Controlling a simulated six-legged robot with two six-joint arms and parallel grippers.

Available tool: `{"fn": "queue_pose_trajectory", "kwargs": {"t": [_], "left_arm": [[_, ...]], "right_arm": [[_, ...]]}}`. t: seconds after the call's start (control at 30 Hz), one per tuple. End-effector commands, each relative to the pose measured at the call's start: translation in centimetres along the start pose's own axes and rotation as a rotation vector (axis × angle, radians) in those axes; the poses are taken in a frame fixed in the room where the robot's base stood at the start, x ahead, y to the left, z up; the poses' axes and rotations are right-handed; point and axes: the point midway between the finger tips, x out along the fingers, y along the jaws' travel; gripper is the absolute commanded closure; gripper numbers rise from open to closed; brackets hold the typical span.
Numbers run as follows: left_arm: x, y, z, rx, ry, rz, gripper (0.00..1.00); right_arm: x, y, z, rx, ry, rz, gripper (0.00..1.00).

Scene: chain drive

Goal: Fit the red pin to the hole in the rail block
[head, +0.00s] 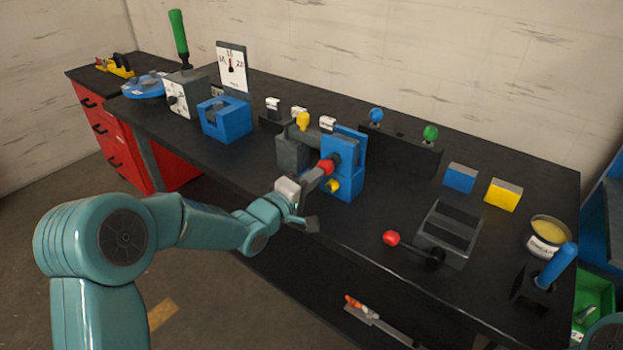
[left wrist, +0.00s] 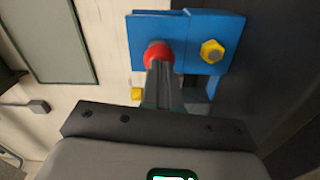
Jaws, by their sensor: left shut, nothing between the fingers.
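The red pin (head: 326,166) shows as a rounded red head at the front face of the blue block (head: 347,150), which I take as the rail block. In the left wrist view the red head (left wrist: 159,53) stands against the blue face (left wrist: 180,27), beside a yellow hex bolt (left wrist: 212,51). The hole and the pin's shank are hidden, so its depth cannot be told. My left gripper (head: 318,174) is shut and empty, its fingertips (left wrist: 161,72) right at the red head; whether they touch it is unclear. My right gripper is out of view.
A grey block (head: 292,153) stands left of the blue block. A red-knobbed lever (head: 391,238) and grey slotted block (head: 449,232) lie to the right, with blue (head: 460,178) and yellow (head: 503,195) blocks behind. A blue fixture (head: 225,119) stands further left.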

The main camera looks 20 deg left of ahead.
Motion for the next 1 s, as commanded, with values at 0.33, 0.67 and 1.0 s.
{"fn": "queue_pose_trajectory", "kwargs": {"t": [0.33, 0.67, 1.0], "left_arm": [[0.5, 0.0, 0.0, 0.0, 0.0, -0.001, 1.0], [-2.2, -0.1, 0.0, 0.0, 0.001, 0.0, 1.0], [-5.2, -0.1, -0.1, 0.0, 0.003, 0.0, 1.0]], "right_arm": [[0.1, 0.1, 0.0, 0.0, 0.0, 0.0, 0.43], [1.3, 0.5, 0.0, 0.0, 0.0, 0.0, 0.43], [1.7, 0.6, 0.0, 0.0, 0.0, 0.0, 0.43]]}}
